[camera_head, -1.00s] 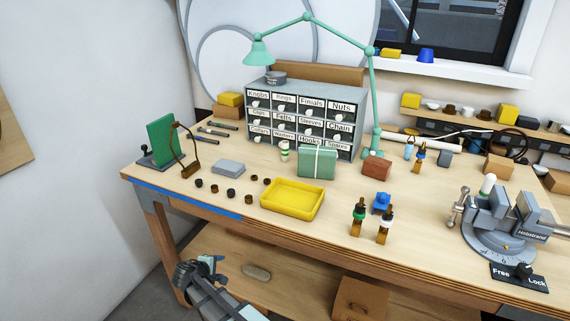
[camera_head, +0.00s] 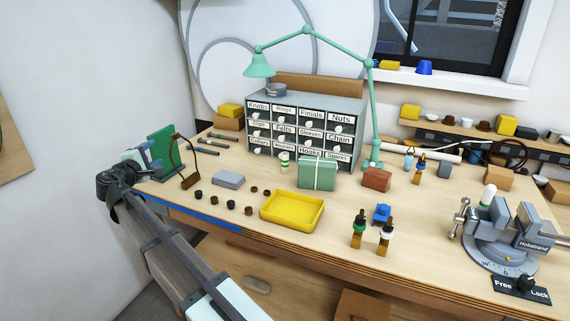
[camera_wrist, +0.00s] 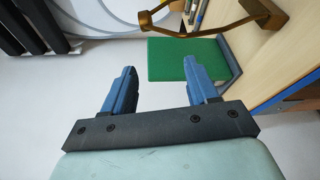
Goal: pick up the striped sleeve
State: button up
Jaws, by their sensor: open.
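A small upright white piece with green bands, which looks like the striped sleeve (camera_head: 284,163), stands on the bench in front of the drawer cabinet, left of a green box. My gripper (camera_head: 147,155) is at the bench's left end, beside the green panel and well left of the sleeve. In the wrist view my gripper (camera_wrist: 160,88) has its two blue fingers apart with nothing between them. The sleeve does not show in the wrist view.
The green panel (camera_head: 162,148) and a thin brown bent stand (camera_head: 190,181) are close to my gripper. A grey block (camera_head: 228,180), several dark knobs and a yellow tray (camera_head: 292,208) lie toward the sleeve. The green box (camera_head: 317,173) stands close right of it.

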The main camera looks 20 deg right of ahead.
jog(key=w+d+r+m+g+h, duration=0.1)
jog(key=w+d+r+m+g, duration=0.1)
jog(key=d+r, duration=0.45)
jog(key=m+g+y, duration=0.5)
jog(key=g+y, duration=0.5)
jog(key=y, duration=0.2)
send_near(283, 159)
jog(key=x, duration=0.7)
jog(key=w+d+x, duration=0.1)
jog(key=x, duration=0.3)
jog(key=shift+r, duration=0.1)
jog(key=shift+c, duration=0.3)
jog(key=c, duration=1)
jog(key=shift+o, duration=0.2)
